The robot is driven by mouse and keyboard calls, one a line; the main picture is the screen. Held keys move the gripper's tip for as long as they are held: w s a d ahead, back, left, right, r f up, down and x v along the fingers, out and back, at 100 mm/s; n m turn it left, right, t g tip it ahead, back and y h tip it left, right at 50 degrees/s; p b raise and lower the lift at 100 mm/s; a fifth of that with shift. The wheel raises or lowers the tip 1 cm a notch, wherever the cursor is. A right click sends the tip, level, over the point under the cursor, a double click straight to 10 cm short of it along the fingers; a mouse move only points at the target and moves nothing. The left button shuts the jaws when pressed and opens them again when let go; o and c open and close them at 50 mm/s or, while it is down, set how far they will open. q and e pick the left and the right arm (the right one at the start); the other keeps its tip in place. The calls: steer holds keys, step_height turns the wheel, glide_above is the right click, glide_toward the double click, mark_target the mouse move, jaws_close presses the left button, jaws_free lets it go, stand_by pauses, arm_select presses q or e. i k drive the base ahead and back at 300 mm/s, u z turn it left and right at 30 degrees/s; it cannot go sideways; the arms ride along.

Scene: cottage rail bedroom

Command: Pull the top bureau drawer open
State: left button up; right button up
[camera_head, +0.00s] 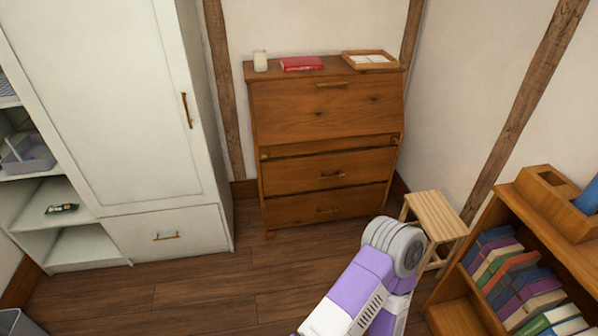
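The wooden bureau (325,117) stands against the back wall, with a slanted front panel above and drawers below. The upper drawer (295,172) under the slanted panel looks shut and flush with the front. Its small brass handle (332,175) sits at the middle of its face. A lower drawer (290,211) with a similar handle also looks shut. A purple and grey part of my arm shows at the lower middle, in front of the bureau's lower right and apart from the drawer handles. Neither of my grippers is in view.
A white wardrobe (110,100) stands left of the bureau. A small wooden stool (436,215) stands to its right, near a bookcase (552,235) full of books. A candle (260,61), red book (301,64) and tray (346,62) rest on top.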

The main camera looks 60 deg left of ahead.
mark_target(310, 172)
steer(key=u, duration=1.4)
steer(key=i, duration=1.3)
steer(key=u, duration=0.4)
steer(key=i, duration=1.1)
steer(key=u, duration=1.55)
steer(key=i, duration=0.3)
steer(key=u, duration=0.1)
